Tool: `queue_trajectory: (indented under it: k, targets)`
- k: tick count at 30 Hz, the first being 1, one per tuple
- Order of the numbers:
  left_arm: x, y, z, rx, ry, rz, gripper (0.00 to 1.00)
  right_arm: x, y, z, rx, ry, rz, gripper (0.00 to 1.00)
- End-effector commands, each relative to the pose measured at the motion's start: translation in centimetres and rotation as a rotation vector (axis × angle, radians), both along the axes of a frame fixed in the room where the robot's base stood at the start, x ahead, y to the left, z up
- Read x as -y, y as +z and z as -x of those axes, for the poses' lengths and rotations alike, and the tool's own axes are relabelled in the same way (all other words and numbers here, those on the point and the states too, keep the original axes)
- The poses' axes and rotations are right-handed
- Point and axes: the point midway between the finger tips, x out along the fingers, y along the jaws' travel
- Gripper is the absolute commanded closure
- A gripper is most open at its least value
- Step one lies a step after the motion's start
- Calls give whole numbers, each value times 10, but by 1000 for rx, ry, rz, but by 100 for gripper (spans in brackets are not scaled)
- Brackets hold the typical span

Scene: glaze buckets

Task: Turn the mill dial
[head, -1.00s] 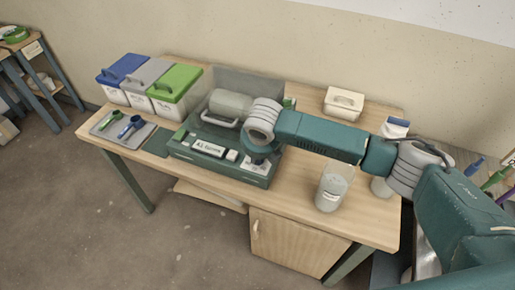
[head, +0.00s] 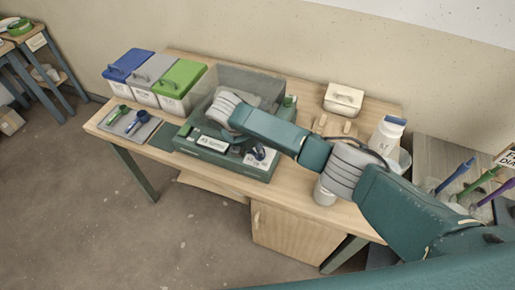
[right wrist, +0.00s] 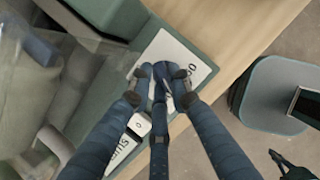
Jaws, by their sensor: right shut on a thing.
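The mill is a green box with a clear cover (head: 268,86) on the table. Its dark blue dial (head: 259,153) sits on a white plate (head: 265,164) at the right of the front panel. My right arm reaches over the mill from the right, and its wrist hides part of the cover. In the right wrist view my right gripper (right wrist: 162,82) is shut on the dial (right wrist: 161,93), with dark fingers on both sides; the fingers hide part of it. A dark claw shape (right wrist: 287,166), probably my left gripper, shows at the lower right edge, too cut off to read.
Lidded buckets in blue (head: 128,66), grey (head: 154,76) and green (head: 179,88) stand left of the mill. A tray (head: 141,130) with scoops lies before them. A cream box (head: 343,99) stands behind.

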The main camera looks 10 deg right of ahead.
Motion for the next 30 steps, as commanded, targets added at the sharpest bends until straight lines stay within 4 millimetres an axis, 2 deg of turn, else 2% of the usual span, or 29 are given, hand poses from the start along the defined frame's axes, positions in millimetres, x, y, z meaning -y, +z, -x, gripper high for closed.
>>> queue_trajectory:
  k: [6, 15, 30]
  targets:
    - [0, -11, 0, 0, 0, 0, 100, 0, -1, -3, 3, -189, 0, 100]
    - [0, -24, 0, 0, 0, 0, 100, 1, 0, -5, 5, -378, 2, 100]
    - [0, -30, 0, 0, 0, 0, 100, 2, 2, -6, 6, -471, 2, 100]
